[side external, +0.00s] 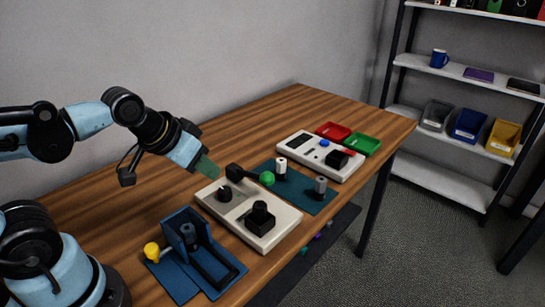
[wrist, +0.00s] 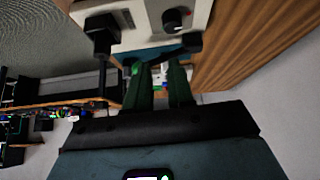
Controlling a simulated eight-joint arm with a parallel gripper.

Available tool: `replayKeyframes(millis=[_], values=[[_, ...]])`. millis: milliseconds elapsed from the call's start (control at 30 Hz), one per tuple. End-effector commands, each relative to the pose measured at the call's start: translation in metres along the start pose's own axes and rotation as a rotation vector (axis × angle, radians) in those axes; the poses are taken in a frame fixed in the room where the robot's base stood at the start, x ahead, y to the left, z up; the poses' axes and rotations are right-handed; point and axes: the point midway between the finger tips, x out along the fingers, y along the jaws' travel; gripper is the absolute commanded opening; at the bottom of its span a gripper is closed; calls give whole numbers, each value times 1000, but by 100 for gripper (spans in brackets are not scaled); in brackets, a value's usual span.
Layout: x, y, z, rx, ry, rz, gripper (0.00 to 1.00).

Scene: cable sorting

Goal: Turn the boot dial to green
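A round black dial (side external: 224,193) sits on the beige box (side external: 279,236) nearest my gripper. In the wrist view the dial (wrist: 173,20) has a pale mark on its rim and a small red patch beside it. I see no green mark around it, and its exact setting is too small to tell. My gripper (side external: 207,168) hovers above and to the left of the dial, apart from it. In the wrist view its two green fingers (wrist: 159,72) stand apart with background between them, so it is open and empty.
A black block with a knob (side external: 260,217) rises from the same box. A black lever with a green ball (side external: 266,178) stands close behind. A blue fixture with a yellow ball (side external: 152,250) is in front. Red (side external: 334,131) and green (side external: 362,144) trays lie farther back.

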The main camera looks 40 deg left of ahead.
Motion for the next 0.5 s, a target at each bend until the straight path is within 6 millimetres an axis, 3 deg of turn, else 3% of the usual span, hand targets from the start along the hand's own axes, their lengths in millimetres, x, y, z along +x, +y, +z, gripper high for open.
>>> replayKeyframes(millis=[33,233,500], values=[[-1,-1,-4,-42,-21,-3,31],[0,-6,-23,-381,-181,-53,61],[10,-15,-49,-917,-405,-240,61]])
